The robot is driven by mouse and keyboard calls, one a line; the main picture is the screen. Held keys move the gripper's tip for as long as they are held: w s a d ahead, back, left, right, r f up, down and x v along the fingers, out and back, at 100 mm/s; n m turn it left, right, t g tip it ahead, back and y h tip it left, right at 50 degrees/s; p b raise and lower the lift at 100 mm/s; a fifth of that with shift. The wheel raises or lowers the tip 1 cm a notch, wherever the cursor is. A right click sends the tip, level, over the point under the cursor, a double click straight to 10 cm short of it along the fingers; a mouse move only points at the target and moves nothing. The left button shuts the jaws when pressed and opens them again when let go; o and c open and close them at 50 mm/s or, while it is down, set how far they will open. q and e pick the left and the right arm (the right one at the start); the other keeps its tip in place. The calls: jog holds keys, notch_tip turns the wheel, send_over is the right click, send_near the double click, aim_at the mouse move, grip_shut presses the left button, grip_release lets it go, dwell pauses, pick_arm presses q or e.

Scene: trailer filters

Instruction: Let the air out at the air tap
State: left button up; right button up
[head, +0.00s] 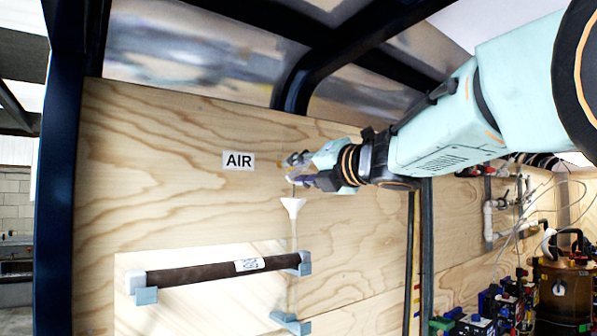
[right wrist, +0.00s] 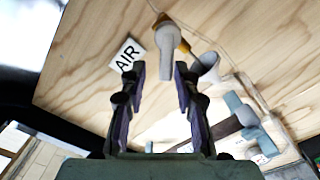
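The air tap, with a pale grey lever (right wrist: 167,42), is on the plywood wall beside the AIR label (head: 238,160). In the right wrist view the label (right wrist: 127,55) is left of the lever. My right gripper (right wrist: 160,72) is open and empty, its two fingers apart. The lever appears just beyond the fingertips, in line with the gap between them; I see no contact. In the head view my right gripper (head: 298,168) is close to the wall, right of the label, and hides most of the tap. My left gripper is not in view.
A white funnel (head: 293,206) with a clear tube stands just below my right gripper. A brown filter pipe (head: 205,272) sits in grey-blue brackets lower on the wall. Pipes and machinery (head: 562,290) stand at the right. A dark blue post (head: 62,190) stands at the left.

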jog(key=shift+w+f, duration=0.3)
jog(key=shift+w, duration=0.4)
jog(key=c, duration=0.3)
jog(key=shift+w, duration=0.1)
jog(key=shift+c, duration=0.9)
jog(key=shift+s+a, duration=0.1)
jog(key=shift+s, duration=0.15)
grip_shut()
jog(key=m, duration=0.2)
jog(key=r+m, duration=0.1)
jog(key=m, duration=0.1)
jog(key=shift+s+a, duration=0.15)
jog(key=shift+a, duration=0.05)
jog(key=shift+r+m, duration=0.25)
jog(key=shift+m, duration=0.75)
jog(key=shift+r+m, duration=0.25)
jog(key=shift+m, duration=0.75)
